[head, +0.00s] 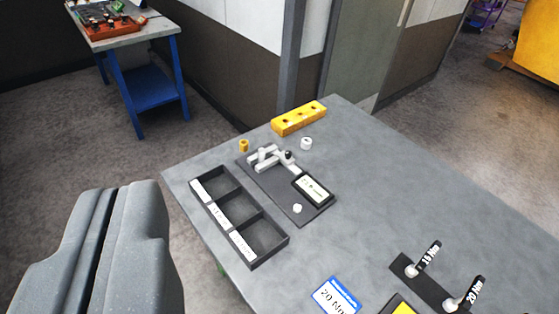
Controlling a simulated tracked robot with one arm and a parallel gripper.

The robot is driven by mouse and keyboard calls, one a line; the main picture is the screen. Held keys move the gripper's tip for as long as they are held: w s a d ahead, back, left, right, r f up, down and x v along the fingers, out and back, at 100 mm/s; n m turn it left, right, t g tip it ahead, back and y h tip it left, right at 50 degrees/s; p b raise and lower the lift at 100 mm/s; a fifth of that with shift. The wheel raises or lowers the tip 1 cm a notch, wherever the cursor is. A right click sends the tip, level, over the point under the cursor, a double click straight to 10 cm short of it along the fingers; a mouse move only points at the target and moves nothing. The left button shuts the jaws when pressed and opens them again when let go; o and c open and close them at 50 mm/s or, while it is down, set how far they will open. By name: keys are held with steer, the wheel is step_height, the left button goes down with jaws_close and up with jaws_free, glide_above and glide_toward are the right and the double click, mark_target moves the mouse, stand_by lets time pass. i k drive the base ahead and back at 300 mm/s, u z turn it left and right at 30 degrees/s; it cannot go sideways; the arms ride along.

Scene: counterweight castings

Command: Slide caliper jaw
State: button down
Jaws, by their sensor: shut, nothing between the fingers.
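The caliper lies on a dark rectangular board (283,200) on the grey table. Its pale jaws (268,158) are at the board's far end, with a small dark knob beside them. A display unit (313,188) with a light screen sits on the board's right side. A small white round piece (297,208) is near the board's front corner. Whether the jaws touch each other is too small to tell. My gripper (118,188) is large and grey at the lower left, shut and empty. In the picture it is left of the table, apart from the caliper.
A black three-compartment tray (274,249) with white labels stands left of the board. Behind are a yellow block (299,118), a white ring (306,143) and a small brass cylinder (244,145). A blue-edged card (337,297) and a dark rack (431,284) are at front right. The right tabletop is clear.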

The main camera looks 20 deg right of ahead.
mark_target(284, 156)
steer(key=k, duration=0.65)
steer(key=u, duration=0.65)
steer(key=i, duration=1.75)
steer(key=z, duration=0.65)
